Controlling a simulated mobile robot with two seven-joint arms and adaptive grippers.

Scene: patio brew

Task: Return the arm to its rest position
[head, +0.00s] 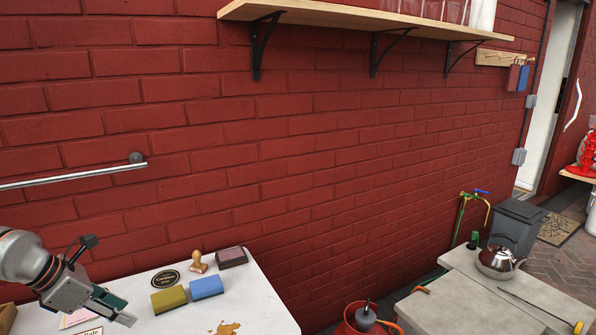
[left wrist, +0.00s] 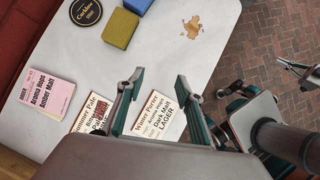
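My left gripper (head: 108,280) is at the lower left of the head view, over the left part of the white table (head: 262,295). In the left wrist view its two fingers (left wrist: 160,80) stand apart with nothing between them. The cream card is partly hidden by a finger.
On the table are a yellow-green block (head: 169,299), a blue block (head: 206,287), a round dark coaster (head: 165,278), a wooden stamp (head: 198,262), an ink pad (head: 231,257) and a brown stain (head: 226,328). A metal rail (head: 75,178) runs along the brick wall above my gripper.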

